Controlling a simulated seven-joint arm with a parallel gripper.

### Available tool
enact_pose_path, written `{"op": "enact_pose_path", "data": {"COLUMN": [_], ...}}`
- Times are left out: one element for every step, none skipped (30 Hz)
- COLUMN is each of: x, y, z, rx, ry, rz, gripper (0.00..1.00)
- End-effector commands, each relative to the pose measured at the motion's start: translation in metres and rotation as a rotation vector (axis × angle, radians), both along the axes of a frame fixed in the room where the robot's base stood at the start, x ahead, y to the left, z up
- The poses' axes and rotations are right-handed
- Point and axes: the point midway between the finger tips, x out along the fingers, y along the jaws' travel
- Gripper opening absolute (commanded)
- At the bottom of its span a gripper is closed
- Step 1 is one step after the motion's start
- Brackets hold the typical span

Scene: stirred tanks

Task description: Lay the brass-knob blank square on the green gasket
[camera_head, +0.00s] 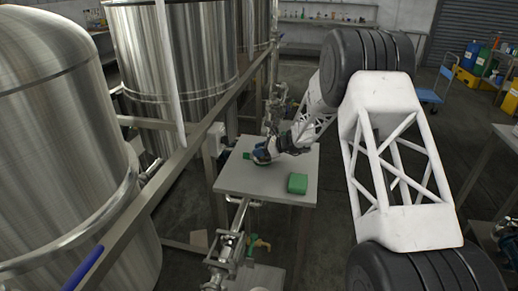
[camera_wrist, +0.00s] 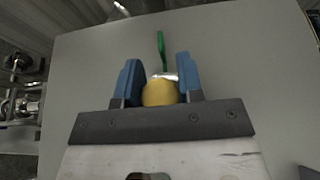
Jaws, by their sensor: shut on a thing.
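My gripper (camera_wrist: 160,82) has its blue fingers closed on the yellow brass knob (camera_wrist: 160,92) of the blank. A bright silvery bit of the blank (camera_wrist: 163,76) shows just beyond the knob; the rest is hidden, so I cannot tell whether it lies flat or touches anything. A narrow green piece (camera_wrist: 161,46) stands out beyond the fingertips, and may be the green gasket seen in part. In the head view my gripper (camera_head: 262,155) is low over the grey table, with a small green patch (camera_head: 246,155) at its left.
A green box-like block (camera_head: 298,184) sits near the front right of the grey table (camera_head: 240,180). Pipes and valves (camera_head: 228,248) run along the table's left and front, beside large steel tanks (camera_head: 180,50). The table's front left is clear.

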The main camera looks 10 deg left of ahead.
Motion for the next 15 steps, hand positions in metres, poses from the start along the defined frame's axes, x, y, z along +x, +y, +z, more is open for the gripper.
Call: {"op": "enact_pose_path", "data": {"x": [0.0001, 0.0002, 0.0001, 0.0001, 0.0001, 0.0001, 0.0001, 0.0001, 0.0001, 0.0001, 0.0001, 0.0002, 0.0002, 0.0002, 0.0002], "y": [0.0001, 0.0, 0.0, 0.0, 0.0, 0.0, 0.0, 0.0, 0.0, 0.0001, 0.0001, 0.0001, 0.0001, 0.0001, 0.0], "z": [-0.0013, -0.0023, -0.0034, -0.0043, -0.0051, -0.006, -0.0065, -0.0069, -0.0075, -0.0077, -0.0079, -0.0082, -0.0082, -0.0082, -0.0082], "rx": [0.0, 0.0, 0.0, 0.0, 0.0, 0.0, 0.0, 0.0, 0.0, 0.0, 0.0, 0.0, 0.0, 0.0, 0.0], "ry": [0.0, 0.0, 0.0, 0.0, 0.0, 0.0, 0.0, 0.0, 0.0, 0.0, 0.0, 0.0, 0.0, 0.0, 0.0], "rz": [0.0, 0.0, 0.0, 0.0, 0.0, 0.0, 0.0, 0.0, 0.0, 0.0, 0.0, 0.0, 0.0, 0.0, 0.0], "gripper": [0.01, 0.01, 0.01, 0.01, 0.01, 0.01, 0.01, 0.01, 0.01, 0.01, 0.01, 0.01, 0.01, 0.01, 0.01]}}
